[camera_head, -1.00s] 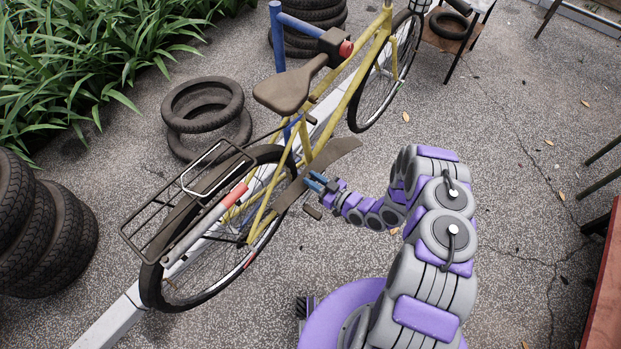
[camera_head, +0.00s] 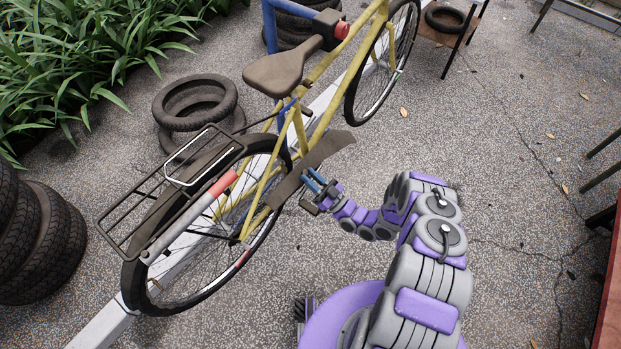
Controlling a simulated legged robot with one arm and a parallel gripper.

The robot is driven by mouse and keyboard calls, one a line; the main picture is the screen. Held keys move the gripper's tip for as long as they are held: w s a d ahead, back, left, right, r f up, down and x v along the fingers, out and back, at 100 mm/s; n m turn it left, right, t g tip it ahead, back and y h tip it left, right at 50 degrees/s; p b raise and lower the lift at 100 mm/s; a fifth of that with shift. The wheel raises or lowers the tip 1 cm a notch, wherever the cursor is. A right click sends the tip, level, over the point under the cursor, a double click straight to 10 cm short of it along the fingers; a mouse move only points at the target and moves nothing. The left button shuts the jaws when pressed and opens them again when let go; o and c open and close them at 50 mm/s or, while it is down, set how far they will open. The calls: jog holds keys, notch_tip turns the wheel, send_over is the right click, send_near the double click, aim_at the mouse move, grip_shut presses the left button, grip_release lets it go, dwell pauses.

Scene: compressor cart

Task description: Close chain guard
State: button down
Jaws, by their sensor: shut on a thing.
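The chain guard (camera_head: 327,147) is a dark, flat, elongated plate on the near side of the yellow bicycle (camera_head: 315,85), by the pedals. It slants from the rear wheel up toward the right. My gripper (camera_head: 311,180) has blue fingers and is at the lower edge of the guard, near its middle. It is shut on the guard, though the fingertips are small and the exact contact is hard to see. A pedal (camera_head: 309,206) hangs just below my gripper. The chain behind the guard is hidden.
The rear wheel (camera_head: 243,262) and a black rack (camera_head: 150,195) are left of my gripper. Loose tires (camera_head: 195,103) lie behind the bicycle, and more tires (camera_head: 50,240) are stacked at the left. A red-brown surface edges the right. Open pavement (camera_head: 500,170) lies right of my arm.

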jog(key=shift+f, duration=0.15)
jog(key=c, duration=1)
grip_release()
jog(key=shift+d, duration=0.15)
jog(key=shift+r, duration=0.25)
jog(key=s+d+r, duration=0.1)
jog(key=s, duration=0.4)
jog(key=s+d+r+p, duration=0.1)
jog(key=s+r, duration=0.1)
jog(key=s, duration=0.3)
jog(key=s+d+r+p, duration=0.1)
jog(key=s, duration=0.4)
jog(key=shift+s+d+r, duration=0.3)
jog(key=shift+d, duration=0.05)
